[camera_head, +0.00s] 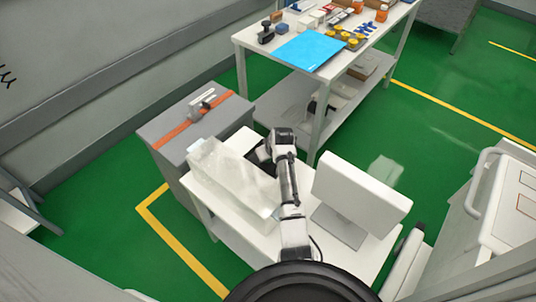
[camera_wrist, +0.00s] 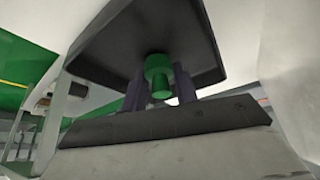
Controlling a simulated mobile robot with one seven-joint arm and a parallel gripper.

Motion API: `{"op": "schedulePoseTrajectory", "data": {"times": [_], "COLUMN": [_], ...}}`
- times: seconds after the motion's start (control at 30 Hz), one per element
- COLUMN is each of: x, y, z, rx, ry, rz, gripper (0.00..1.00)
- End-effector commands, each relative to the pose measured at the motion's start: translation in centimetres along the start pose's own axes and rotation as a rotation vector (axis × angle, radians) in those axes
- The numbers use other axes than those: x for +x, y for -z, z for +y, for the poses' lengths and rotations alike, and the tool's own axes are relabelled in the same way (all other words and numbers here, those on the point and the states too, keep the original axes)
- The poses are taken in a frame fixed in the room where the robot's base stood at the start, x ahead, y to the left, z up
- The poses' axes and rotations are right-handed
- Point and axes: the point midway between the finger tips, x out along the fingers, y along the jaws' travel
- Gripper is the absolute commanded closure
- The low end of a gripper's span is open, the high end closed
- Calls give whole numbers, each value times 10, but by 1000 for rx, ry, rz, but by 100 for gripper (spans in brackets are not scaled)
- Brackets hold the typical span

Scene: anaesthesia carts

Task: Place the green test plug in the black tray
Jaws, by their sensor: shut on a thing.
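The green test plug (camera_wrist: 158,72) is between the two dark fingers of my gripper (camera_wrist: 160,82) in the wrist view. My gripper is shut on it. The black tray (camera_wrist: 98,58) fills the upper middle of the wrist view, with the plug in front of its dark surface. I cannot tell whether the plug touches the tray. In the head view my gripper (camera_head: 263,152) is over the white desk (camera_head: 245,232), near its back edge.
A clear, box-like cover (camera_head: 232,178) is on the desk left of my arm. A white monitor (camera_head: 362,190) stands on the right. A grey cart (camera_head: 180,115) with an orange stripe adjoins behind left. A workbench with a blue sheet (camera_head: 310,50) stands farther back.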

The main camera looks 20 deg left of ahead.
Motion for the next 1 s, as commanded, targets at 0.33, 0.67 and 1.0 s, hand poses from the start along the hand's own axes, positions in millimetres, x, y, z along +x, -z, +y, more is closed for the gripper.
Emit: {"op": "schedulePoseTrajectory", "data": {"times": [0.33,0.67,1.0], "x": [4,4,-9], "y": [-2,-2,0], "z": [0,0,0], "rx": [0,0,0], "ry": [0,0,0], "rz": [1,1,3], "gripper": [92,49,49]}}
